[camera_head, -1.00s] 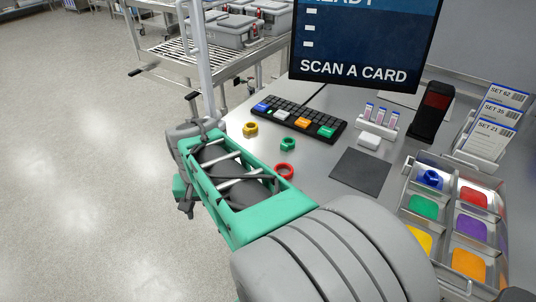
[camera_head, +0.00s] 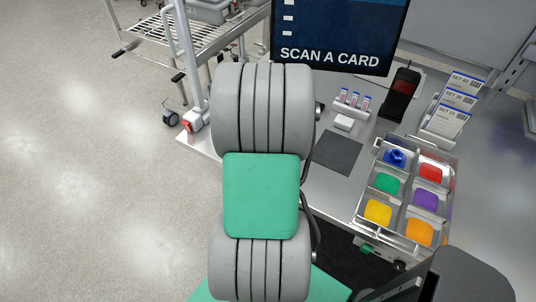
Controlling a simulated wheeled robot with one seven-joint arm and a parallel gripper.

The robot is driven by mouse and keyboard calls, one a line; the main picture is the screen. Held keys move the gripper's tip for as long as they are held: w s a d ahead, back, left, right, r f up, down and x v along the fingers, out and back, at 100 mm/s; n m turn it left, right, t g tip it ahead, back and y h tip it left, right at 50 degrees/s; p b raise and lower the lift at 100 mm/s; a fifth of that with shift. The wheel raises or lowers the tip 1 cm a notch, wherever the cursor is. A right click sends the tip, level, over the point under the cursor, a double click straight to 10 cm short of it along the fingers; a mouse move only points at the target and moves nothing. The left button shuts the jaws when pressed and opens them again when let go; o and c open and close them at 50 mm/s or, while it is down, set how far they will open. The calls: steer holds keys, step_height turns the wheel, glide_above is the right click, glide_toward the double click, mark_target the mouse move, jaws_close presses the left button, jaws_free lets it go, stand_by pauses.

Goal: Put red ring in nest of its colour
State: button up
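The red nest (camera_head: 431,173) is a red pad in the upper right compartment of the metal tray (camera_head: 358,214) on the right, and it shows no ring. A blue ring (camera_head: 396,157) sits on the blue pad of the upper left compartment. The red ring is not visible; my grey and green arm (camera_head: 262,195) covers much of the table's left part. I cannot make out my gripper or its fingers, so I cannot tell whether it holds anything.
Green (camera_head: 388,183), purple (camera_head: 426,199), yellow (camera_head: 378,212) and orange (camera_head: 420,232) pads fill other compartments. A dark mat (camera_head: 333,151), a card reader (camera_head: 399,95), a card rack (camera_head: 452,112) and a screen (camera_head: 340,30) stand around. A wire trolley (camera_head: 150,45) is at the back left.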

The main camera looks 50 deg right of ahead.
steer(key=shift+r, duration=0.1)
steer(key=c, duration=1.6)
